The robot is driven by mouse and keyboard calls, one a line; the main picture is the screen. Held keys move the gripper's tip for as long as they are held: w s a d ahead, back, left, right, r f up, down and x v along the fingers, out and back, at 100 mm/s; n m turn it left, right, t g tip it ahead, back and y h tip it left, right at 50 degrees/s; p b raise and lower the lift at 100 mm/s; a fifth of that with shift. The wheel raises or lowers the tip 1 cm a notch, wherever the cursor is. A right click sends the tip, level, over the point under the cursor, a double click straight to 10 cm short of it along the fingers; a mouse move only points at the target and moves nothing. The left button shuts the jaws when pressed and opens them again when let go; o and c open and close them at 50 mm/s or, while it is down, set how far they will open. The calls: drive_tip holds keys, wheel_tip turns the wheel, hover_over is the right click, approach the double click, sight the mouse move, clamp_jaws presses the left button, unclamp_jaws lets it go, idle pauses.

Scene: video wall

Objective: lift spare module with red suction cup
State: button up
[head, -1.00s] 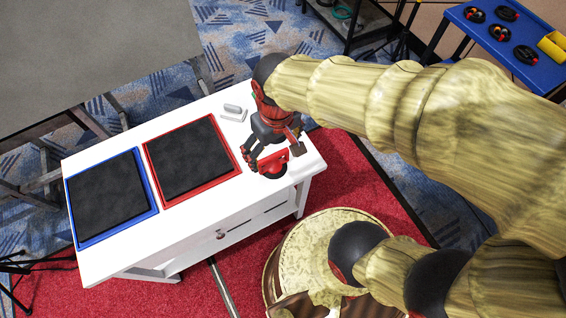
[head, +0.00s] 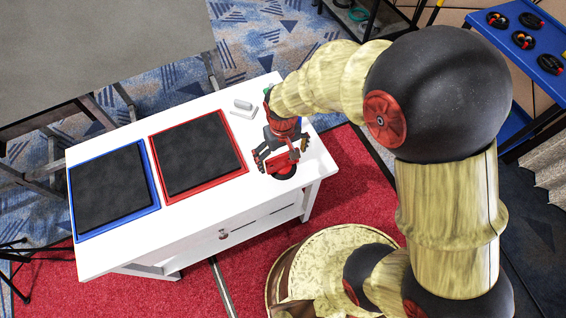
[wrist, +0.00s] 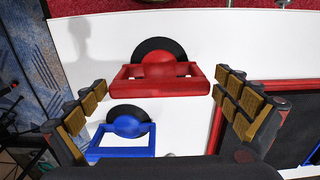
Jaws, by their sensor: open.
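The red suction cup (wrist: 160,68), a black disc with a red handle frame, stands on the white table in the wrist view, ahead of my fingertips. In the head view it shows (head: 284,170) just under my gripper (head: 279,152). My gripper (wrist: 163,95) is open, with nothing between its fingers. A blue suction cup (wrist: 124,130) lies nearer, between the fingers and the palm in that view; in the head view my gripper hides it. A black panel in a red frame (head: 198,155) and another in a blue frame (head: 113,190) lie flat on the table.
The white table (head: 205,222) has a small grey-white object (head: 243,107) near its back edge. A blue table (head: 545,65) with several black discs stands at the right. A grey surface (head: 100,50) is at the upper left. Red carpet (head: 350,170) lies right of the white table.

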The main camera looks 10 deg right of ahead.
sight(282, 165)
wheel_tip(282, 165, down, 3)
drive_tip(key=shift+w+f+b, duration=0.1)
drive_tip(key=shift+f+b, duration=0.1)
drive_tip(key=shift+b, duration=0.35)
drive_tip(key=shift+r, duration=0.1)
drive_tip(key=c, duration=0.3)
drive_tip(key=c, duration=1)
